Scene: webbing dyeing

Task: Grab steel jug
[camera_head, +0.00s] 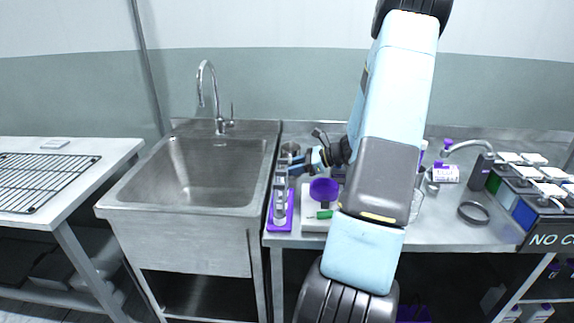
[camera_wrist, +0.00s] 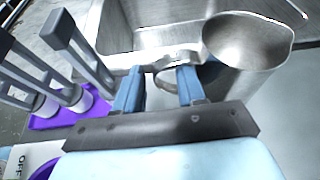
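The steel jug (camera_wrist: 250,48) is at the upper right in the wrist view, its wide mouth towards the camera. Its looped handle (camera_wrist: 166,80) lies between the two blue fingers of my gripper (camera_wrist: 160,82). The fingers are apart, with a gap showing between them. The right finger is close to the jug's body, and I cannot tell if it touches. In the head view the jug (camera_head: 290,149) is small and partly hidden at the back left of the steel table, with my gripper (camera_head: 303,163) just right of it.
A steel sink (camera_head: 196,172) adjoins the table's left side. A purple tray (camera_head: 281,221) with upright grey pieces stands near the gripper. A scale (camera_head: 314,223) with a purple bowl (camera_head: 323,190) is in front.

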